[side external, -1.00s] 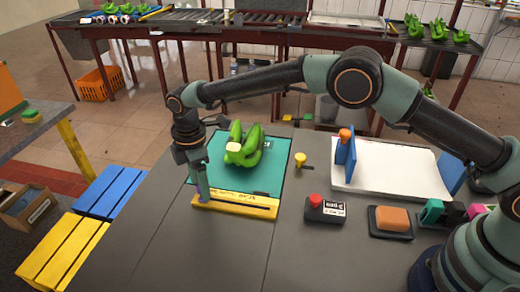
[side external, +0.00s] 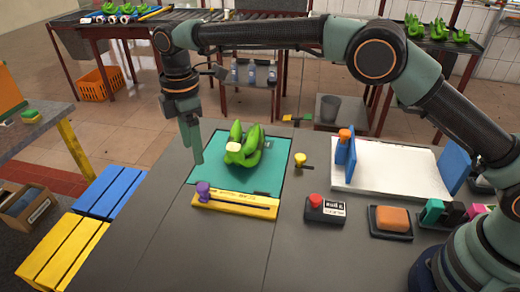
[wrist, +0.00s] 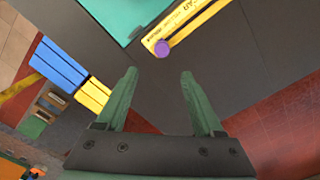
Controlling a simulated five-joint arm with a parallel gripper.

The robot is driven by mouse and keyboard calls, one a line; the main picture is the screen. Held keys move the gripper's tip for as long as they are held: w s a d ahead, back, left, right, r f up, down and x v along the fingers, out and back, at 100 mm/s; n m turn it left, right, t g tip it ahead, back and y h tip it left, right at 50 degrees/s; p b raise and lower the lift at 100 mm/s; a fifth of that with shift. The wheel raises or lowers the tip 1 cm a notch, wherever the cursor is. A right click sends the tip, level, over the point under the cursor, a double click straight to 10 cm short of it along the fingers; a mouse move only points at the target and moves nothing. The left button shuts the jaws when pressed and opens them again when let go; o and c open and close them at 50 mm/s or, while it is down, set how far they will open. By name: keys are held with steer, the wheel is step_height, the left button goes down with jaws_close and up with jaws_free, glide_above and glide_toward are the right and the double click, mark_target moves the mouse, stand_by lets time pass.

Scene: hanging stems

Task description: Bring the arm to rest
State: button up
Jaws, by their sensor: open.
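My gripper (side external: 191,142) hangs above the left edge of the teal mat (side external: 270,180) in the side view. In the wrist view my gripper (wrist: 158,98) shows two green fingers spread apart with nothing between them. A purple knob (side external: 203,188) sits at the left end of a yellow slide bar (side external: 235,205) on the table, below and apart from the fingers. The knob (wrist: 162,48) and bar (wrist: 195,18) also show in the wrist view, ahead of the fingertips. A green banana bunch (side external: 245,150) with a pale cut crown lies on the mat, right of my gripper.
A white tray (side external: 400,180) with blue uprights, a red button box (side external: 325,208) and an orange sponge (side external: 392,218) stand to the right. Blue (side external: 108,190) and yellow (side external: 62,250) slatted crates stand left of the table. The table front is clear.

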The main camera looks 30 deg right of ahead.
steer(key=shift+r, duration=0.45)
steer(key=s+d+r+m+t, duration=0.1)
steer(key=s+d+r+m, duration=0.2)
steer(key=d+r+m, duration=0.45)
steer(key=s+d+r+m+t, duration=0.25)
steer(key=d+r, duration=0.25)
steer(key=d, duration=0.6)
steer(key=s+d+f+m+t, duration=0.2)
steer(key=s+d+f+m, duration=0.1)
steer(key=s+d+m, duration=0.5)
steer(key=s+d, duration=0.3)
steer(key=s, duration=0.3)
steer(key=shift+s+d+f, duration=0.2)
steer(key=shift+s+f, duration=0.1)
steer(key=shift+f, duration=0.05)
